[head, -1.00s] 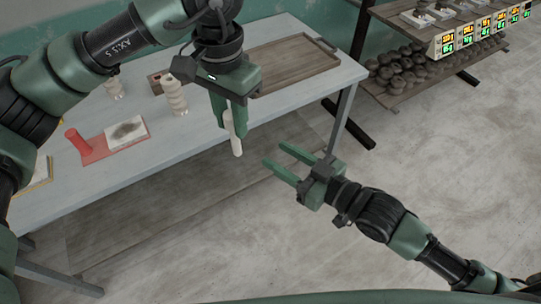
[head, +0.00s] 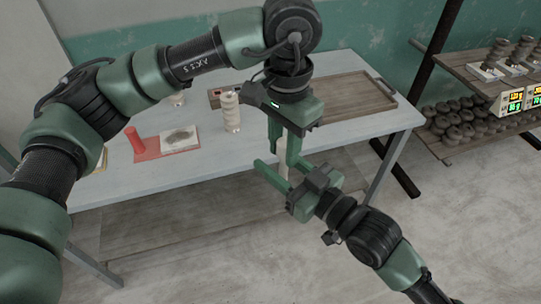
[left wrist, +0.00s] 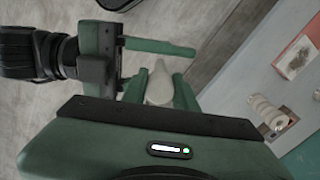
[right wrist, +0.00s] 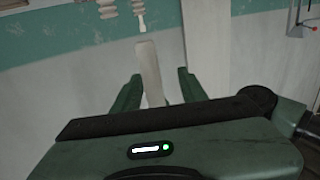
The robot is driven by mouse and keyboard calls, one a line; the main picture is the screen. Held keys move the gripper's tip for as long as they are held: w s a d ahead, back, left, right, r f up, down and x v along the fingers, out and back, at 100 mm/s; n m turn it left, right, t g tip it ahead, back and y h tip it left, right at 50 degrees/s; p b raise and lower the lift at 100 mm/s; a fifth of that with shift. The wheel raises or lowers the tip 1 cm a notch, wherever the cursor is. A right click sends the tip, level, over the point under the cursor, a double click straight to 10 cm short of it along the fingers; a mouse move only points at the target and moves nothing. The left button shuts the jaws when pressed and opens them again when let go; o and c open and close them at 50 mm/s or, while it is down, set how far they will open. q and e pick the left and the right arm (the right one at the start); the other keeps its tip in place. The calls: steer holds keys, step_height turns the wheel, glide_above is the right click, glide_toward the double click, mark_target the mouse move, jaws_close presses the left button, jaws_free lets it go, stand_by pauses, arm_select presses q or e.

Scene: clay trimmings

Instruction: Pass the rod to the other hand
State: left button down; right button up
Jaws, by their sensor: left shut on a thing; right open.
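The rod (head: 283,171) is pale and roughly upright in the head view, partly hidden by the grippers. My left gripper (head: 289,158) points down and is shut on it. In the left wrist view the rod (left wrist: 159,84) shows between the left fingers. My right gripper (head: 274,163) is open, just below the left fingers, with its fingers reaching towards the rod. In the right wrist view the rod (right wrist: 149,72) stands between the open right fingers (right wrist: 158,90). I cannot tell whether they touch it.
A shelf (head: 470,145) with clay pieces stands at right. Floor in front is clear.

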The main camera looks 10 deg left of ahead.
steer(key=shift+x, duration=0.85)
steer(key=shift+c, duration=0.2)
jaws_close()
arm_select(q)
steer(key=c, duration=1)
jaws_free()
